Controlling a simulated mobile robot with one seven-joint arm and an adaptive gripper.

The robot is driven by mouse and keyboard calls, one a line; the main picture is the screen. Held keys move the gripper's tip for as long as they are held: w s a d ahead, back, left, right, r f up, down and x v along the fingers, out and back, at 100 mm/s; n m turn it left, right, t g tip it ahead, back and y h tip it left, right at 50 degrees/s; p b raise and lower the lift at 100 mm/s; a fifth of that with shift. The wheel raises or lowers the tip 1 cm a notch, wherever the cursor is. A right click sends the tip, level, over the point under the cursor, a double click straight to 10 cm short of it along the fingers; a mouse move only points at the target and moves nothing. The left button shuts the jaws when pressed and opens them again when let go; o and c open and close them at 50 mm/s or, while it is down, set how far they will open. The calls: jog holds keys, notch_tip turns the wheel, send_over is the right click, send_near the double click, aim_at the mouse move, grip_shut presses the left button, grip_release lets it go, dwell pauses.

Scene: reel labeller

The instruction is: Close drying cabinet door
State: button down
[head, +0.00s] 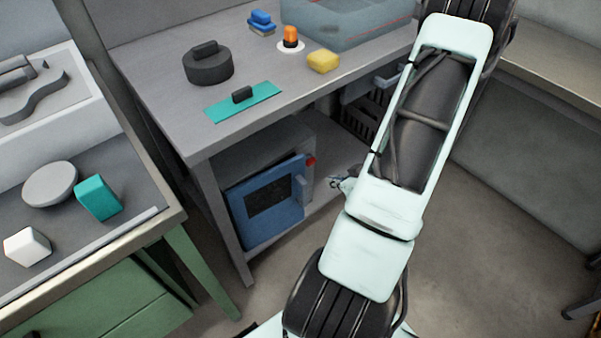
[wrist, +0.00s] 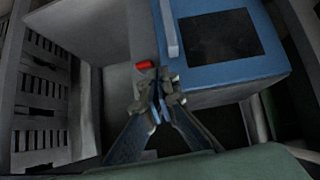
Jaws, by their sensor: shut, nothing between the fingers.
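The drying cabinet (head: 268,150) is a grey box on the shelf under the workbench. Its blue door (head: 237,212) has a dark window and a pale upright handle (head: 299,187) near the right edge. The door looks close to the cabinet front; I cannot tell how wide any gap is. My gripper (head: 335,183) is to the right of the door's handle side, partly hidden by my arm. In the wrist view my gripper (wrist: 159,98) is shut and empty, by the edge of the blue door (wrist: 233,75) and a red knob (wrist: 146,64). Contact is unclear.
A green bench (head: 110,300) stands at left. Floor (head: 465,240) is clear at right.

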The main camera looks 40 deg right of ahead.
aim_at(304, 162)
jog(key=w+r+b+x, duration=0.2)
jog(key=b+x, duration=0.1)
jog(key=x, duration=0.9)
jog(key=shift+w+f+m+b, duration=0.15)
jog(key=shift+w+m+b, duration=0.15)
jog(key=shift+m+b, duration=0.1)
jog(key=w, duration=0.3)
jog(key=shift+w+d, duration=0.2)
jog(key=shift+w, duration=0.15)
jog(key=shift+w, duration=0.1)
